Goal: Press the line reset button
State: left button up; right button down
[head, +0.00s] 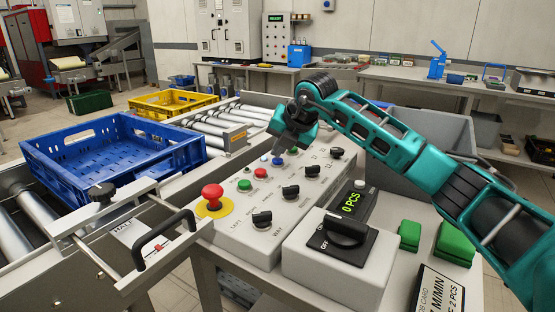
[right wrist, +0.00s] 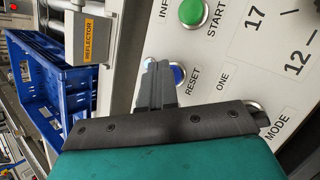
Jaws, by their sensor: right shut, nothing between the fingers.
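The reset button (right wrist: 179,76) is a round blue button in a metal ring, beside the printed word RESET in the right wrist view. My gripper's closed fingers cover part of it. In the head view the blue button (head: 277,161) shows on the sloping grey control panel (head: 240,210), just below my right gripper (head: 281,147). That gripper is shut and empty, pointing down at the panel. In the right wrist view its fingertips (right wrist: 154,70) lie beside and over the button's edge. I cannot tell whether they touch it. My left gripper is not in view.
A green START button (right wrist: 192,12) sits close by. The panel also has a red emergency stop (head: 212,193) and several black knobs. A grey bin (head: 440,130) stands behind my right arm.

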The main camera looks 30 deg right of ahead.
aim_at(279, 160)
jog(key=shift+f, duration=0.25)
jog(key=shift+r, duration=0.1)
jog(key=shift+r+p, duration=0.6)
jog(key=shift+r, duration=0.2)
jog(key=shift+r, duration=0.1)
notch_tip(279, 160, up, 5)
jog(key=p, duration=0.3)
jog(key=shift+p, duration=0.4)
dwell(0.5)
